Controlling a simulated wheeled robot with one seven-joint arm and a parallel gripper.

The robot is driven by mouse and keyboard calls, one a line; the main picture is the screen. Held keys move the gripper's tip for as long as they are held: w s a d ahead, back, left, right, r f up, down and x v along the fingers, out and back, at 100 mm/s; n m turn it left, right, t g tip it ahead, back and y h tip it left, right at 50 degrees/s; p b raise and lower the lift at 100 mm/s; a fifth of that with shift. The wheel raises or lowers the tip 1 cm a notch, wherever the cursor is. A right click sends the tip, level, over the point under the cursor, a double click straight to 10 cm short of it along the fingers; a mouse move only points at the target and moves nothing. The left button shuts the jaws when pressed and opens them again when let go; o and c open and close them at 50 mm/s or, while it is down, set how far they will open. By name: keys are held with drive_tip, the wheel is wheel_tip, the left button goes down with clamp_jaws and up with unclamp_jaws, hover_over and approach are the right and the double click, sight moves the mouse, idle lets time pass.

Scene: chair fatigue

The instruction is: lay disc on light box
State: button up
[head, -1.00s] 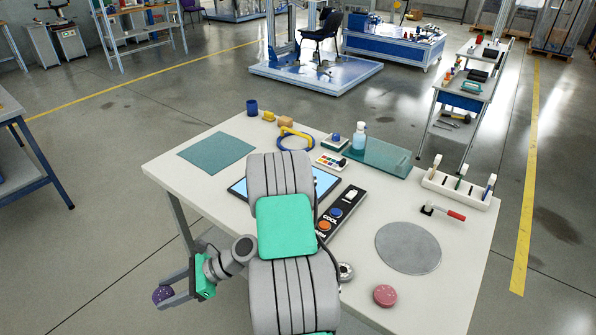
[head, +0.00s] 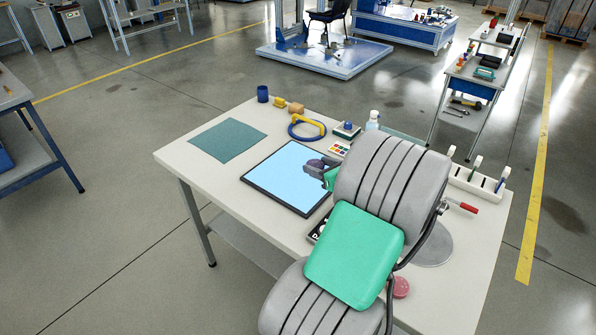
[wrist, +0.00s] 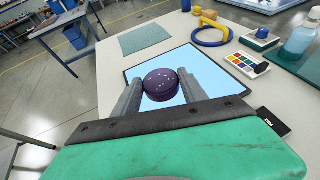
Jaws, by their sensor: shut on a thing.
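The light box (head: 277,180) is a flat, pale blue lit panel with a dark frame on the white table; it also shows in the wrist view (wrist: 207,72). My gripper (head: 318,167) is over the right part of the light box in the head view. It is shut on a dark purple speckled disc (wrist: 160,84), which sits between the two grey fingers in the wrist view. The disc (head: 315,163) is partly hidden by the gripper in the head view. I cannot tell how high it is above the panel. My arm hides the panel's right edge.
A teal mat (head: 228,139) lies left of the light box. A blue and yellow ring (head: 307,128), a paint palette (wrist: 247,64) and a bottle (wrist: 299,42) stand behind it. A pink disc (head: 401,287) and a grey round mat (head: 434,248) are at the right, partly behind my arm.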

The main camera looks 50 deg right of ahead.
drive_tip(key=shift+m+h, duration=0.4)
drive_tip(key=shift+h, duration=0.1)
drive_tip(key=x, duration=0.2)
drive_tip(key=p+x, duration=0.1)
drive_tip(key=x, duration=0.1)
drive_tip(key=a+x, duration=0.1)
drive_tip(key=x, duration=0.2)
drive_tip(key=shift+w+r+p, duration=0.15)
drive_tip(key=shift+w+p, duration=0.05)
drive_tip(key=shift+p, duration=0.1)
hover_over(291, 183)
wheel_tip(291, 183, down, 6)
drive_tip(key=shift+s+d+r, duration=0.1)
drive_tip(key=shift+s, duration=0.05)
drive_tip(key=shift+w+f+p, duration=0.2)
drive_tip(key=shift+f+p, duration=0.45)
drive_tip(key=shift+f, duration=1.1)
drive_tip(key=shift+f, duration=0.25)
drive_tip(key=o, duration=1.4)
drive_tip(key=shift+r, duration=0.1)
